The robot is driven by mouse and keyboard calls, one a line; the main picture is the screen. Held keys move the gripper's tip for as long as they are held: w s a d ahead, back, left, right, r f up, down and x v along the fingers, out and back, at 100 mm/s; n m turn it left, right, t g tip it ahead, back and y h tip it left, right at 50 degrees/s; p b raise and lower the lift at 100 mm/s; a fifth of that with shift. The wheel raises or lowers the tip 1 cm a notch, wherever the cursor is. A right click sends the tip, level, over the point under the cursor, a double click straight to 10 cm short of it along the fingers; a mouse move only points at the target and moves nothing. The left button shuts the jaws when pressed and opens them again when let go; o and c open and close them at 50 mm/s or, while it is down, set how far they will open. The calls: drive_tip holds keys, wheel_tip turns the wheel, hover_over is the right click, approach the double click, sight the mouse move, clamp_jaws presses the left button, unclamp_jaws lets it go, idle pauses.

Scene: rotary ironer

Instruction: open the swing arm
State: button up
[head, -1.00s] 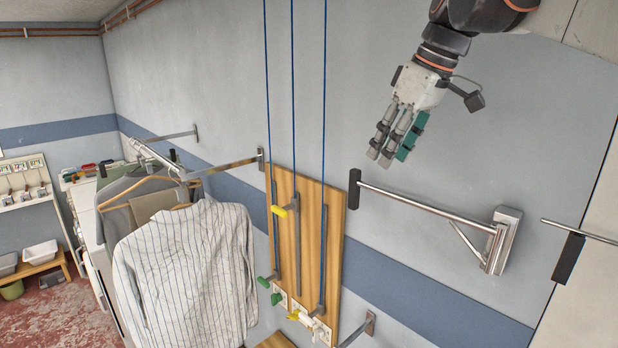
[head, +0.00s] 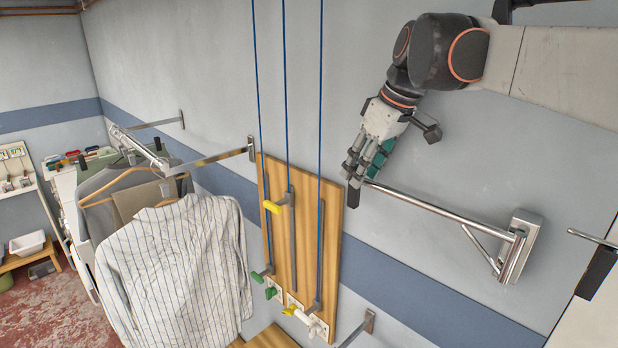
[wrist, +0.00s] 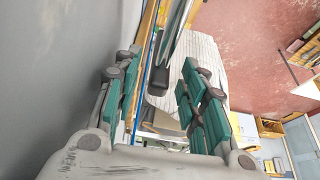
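The swing arm (head: 430,207) is a metal bar with a diagonal brace, held by a wall bracket (head: 520,246) at the right of the head view. It lies close along the wall. Its black end grip (head: 353,196) points left and is partly hidden by my fingers. My gripper (head: 357,172) is at the grip's upper part, reaching down from above. In the wrist view my gripper (wrist: 162,98) has its green-padded fingers wide apart, with the black grip (wrist: 158,79) showing between them. I cannot tell whether any finger touches it.
A wooden board (head: 306,240) with blue cords and coloured valve handles is on the wall to the left. A striped shirt (head: 175,268) hangs from a rail further left. Another bar with a black grip (head: 597,271) stands at the far right.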

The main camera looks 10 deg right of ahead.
drive_tip(key=shift+p+x, duration=0.3)
drive_tip(key=shift+x, duration=1.95)
clamp_jaws()
